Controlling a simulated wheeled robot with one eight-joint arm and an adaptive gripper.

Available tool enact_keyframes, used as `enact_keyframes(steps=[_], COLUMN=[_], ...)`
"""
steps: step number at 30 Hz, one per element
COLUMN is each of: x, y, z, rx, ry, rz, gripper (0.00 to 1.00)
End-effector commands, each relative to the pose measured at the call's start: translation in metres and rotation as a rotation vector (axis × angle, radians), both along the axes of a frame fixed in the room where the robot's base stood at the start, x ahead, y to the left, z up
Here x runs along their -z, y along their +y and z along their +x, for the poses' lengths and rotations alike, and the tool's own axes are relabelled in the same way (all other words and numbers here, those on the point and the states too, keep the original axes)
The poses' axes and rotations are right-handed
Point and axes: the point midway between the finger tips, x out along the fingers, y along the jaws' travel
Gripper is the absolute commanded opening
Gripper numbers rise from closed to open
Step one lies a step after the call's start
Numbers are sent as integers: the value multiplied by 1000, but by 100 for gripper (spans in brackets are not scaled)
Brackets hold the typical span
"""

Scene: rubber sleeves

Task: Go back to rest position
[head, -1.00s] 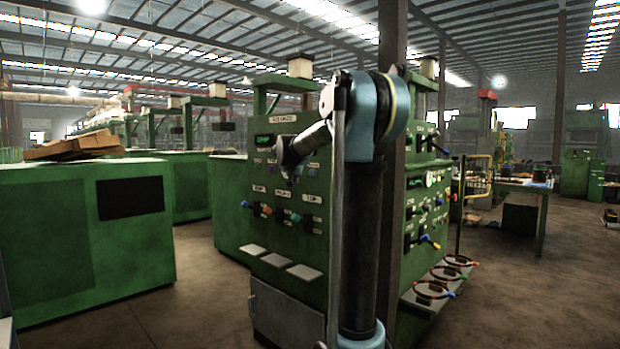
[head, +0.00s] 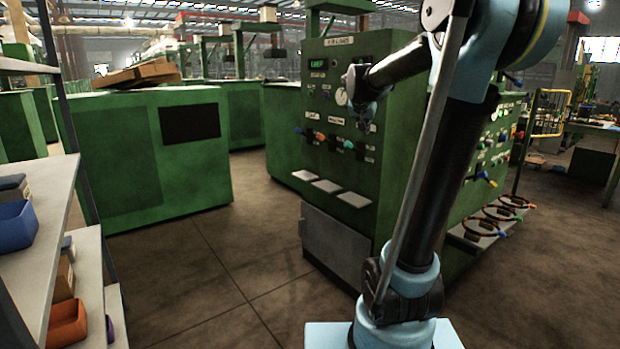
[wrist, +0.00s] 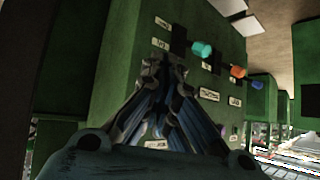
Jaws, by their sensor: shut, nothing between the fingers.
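My gripper (head: 365,108) is at the end of my bent black and light-blue arm, in front of the green machine's control panel (head: 345,150) in the head view. The gripper is small and dark there, and its gap to the panel is hard to judge. In the wrist view my gripper (wrist: 164,68) has its fingers drawn together with nothing between them. Behind them the green panel (wrist: 118,65) carries a teal knob (wrist: 202,49) and an orange knob (wrist: 237,72). The panel looks turned sideways in this view.
A grey shelf (head: 40,190) with a blue bin (head: 17,226) and an orange bin (head: 67,322) stands close at left. A green cabinet (head: 110,165) is behind it. Black and orange rings (head: 490,225) lie on a ledge at right. Bare floor (head: 225,270) lies between cabinet and machine.

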Motion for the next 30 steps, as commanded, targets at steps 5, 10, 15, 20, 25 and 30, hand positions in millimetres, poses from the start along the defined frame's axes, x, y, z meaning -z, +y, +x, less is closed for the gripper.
enact_keyframes(steps=[5, 10, 15, 20, 25, 30], x=[34, 68, 103, 139, 178, 218], y=[-8, -12, -12, -9, -4, 4], z=[-60, -116, -171, -221, -274, -325], rx=[-22, -56, -100, -150, -214, -287], ry=[100, 196, 289, 375, 462, 544], rz=[-9, -13, -10, -2, 12, 32], gripper=[0, 0, 0, 0, 0, 0])
